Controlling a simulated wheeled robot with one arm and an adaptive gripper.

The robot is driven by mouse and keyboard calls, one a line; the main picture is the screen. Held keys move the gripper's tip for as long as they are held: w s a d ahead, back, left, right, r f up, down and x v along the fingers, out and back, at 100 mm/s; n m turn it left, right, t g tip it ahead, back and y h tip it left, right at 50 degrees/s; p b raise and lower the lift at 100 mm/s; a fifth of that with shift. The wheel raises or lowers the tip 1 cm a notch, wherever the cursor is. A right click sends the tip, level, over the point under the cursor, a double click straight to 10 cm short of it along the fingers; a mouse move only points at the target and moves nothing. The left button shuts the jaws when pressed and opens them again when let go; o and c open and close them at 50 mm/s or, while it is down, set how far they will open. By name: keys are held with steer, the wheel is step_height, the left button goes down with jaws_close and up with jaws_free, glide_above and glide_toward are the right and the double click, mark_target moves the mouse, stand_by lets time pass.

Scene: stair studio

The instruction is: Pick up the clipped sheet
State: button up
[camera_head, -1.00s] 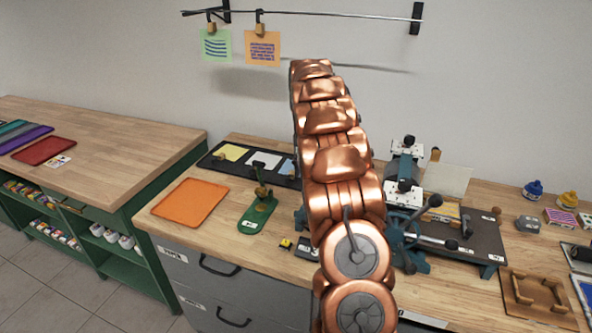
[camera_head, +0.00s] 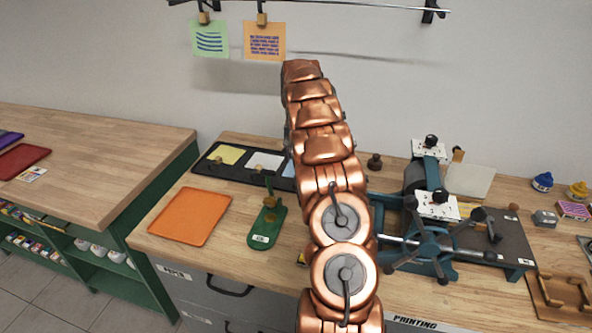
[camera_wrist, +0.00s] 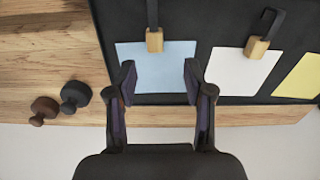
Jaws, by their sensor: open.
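In the wrist view a light blue sheet (camera_wrist: 165,72) lies on a black tray (camera_wrist: 215,20), with a wooden clip (camera_wrist: 154,40) on a black hook at its edge. My gripper (camera_wrist: 158,75) is open, its two fingers spread over the blue sheet's wall-side part and holding nothing. A white sheet (camera_wrist: 240,74) with its own wooden clip (camera_wrist: 257,47) and a yellow sheet (camera_wrist: 302,77) lie beside it. In the head view my arm hides the gripper and most of the blue sheet; the white (camera_head: 264,162) and yellow (camera_head: 228,154) sheets show.
Green (camera_head: 210,39) and orange (camera_head: 264,41) sheets hang clipped on a wall rail. An orange tray (camera_head: 190,216), a green-based stand (camera_head: 266,228) and a printing press (camera_head: 428,225) stand on the bench. Two dark knobs (camera_wrist: 74,95) (camera_wrist: 43,109) lie left in the wrist view.

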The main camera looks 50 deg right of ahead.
steer(key=shift+s+d+f+p, duration=0.1)
steer(key=shift+s+f+p, duration=0.15)
steer(key=shift+f, duration=0.3)
steer(key=shift+s+d+f+p, duration=0.1)
steer(key=shift+f+p, duration=0.15)
steer(key=shift+f, duration=0.25)
steer(key=shift+a+f+p, duration=0.15)
steer(key=shift+f+p, duration=0.8)
steer(key=shift+f, duration=1.25)
steer(key=c, duration=0.9)
